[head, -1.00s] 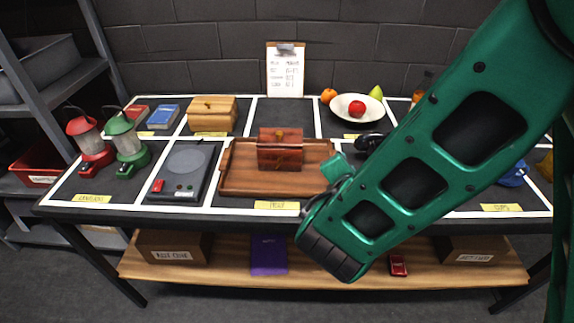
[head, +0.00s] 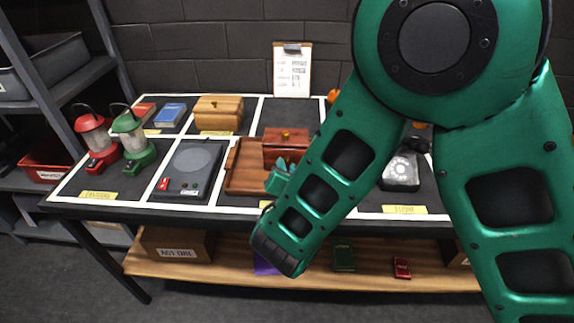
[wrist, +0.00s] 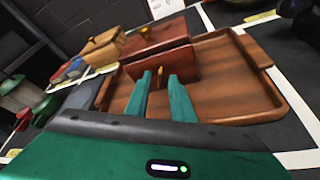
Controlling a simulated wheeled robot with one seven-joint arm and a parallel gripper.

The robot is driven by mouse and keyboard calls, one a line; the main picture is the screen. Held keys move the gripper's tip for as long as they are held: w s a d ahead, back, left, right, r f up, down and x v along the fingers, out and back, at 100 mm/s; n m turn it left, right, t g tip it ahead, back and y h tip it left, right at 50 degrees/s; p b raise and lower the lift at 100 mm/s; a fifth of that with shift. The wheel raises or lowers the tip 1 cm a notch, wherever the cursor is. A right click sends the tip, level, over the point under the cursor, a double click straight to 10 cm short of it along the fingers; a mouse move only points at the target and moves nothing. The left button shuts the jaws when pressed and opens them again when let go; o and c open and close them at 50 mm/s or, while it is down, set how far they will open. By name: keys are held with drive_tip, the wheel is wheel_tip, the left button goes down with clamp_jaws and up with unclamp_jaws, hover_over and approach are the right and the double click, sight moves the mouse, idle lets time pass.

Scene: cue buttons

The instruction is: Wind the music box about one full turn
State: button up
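A dark red wooden box (head: 283,143) with a brass knob on top stands on a wooden tray (head: 243,180). In the wrist view the box (wrist: 165,62) shows its front face, with a small upright brass key (wrist: 160,71) sticking out of it. My gripper (wrist: 160,77) faces this front, its two teal fingers apart on either side of the key in the picture. I cannot tell whether the fingers reach around the key or stop short of it. In the head view my gripper (head: 279,177) is just in front of the box, partly hidden by my arm.
A light wooden box (head: 218,113), a grey turntable-like device (head: 190,168), and red (head: 95,140) and green (head: 133,140) lanterns stand left. A telephone (head: 401,172) stands right. A clipboard (head: 292,70) leans at the back. The tray's right part (wrist: 235,80) is empty.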

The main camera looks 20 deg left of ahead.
drive_tip(key=shift+x, duration=1)
clamp_jaws()
drive_tip(key=shift+d+f+m+y, duration=0.15)
drive_tip(key=shift+m+y, duration=0.55)
drive_tip(key=shift+m, duration=0.5)
drive_tip(key=shift+f+m+t+y, duration=0.1)
drive_tip(key=shift+m+t+y, duration=0.3)
drive_tip(key=shift+m+y, duration=0.85)
drive_tip(key=shift+m, duration=0.55)
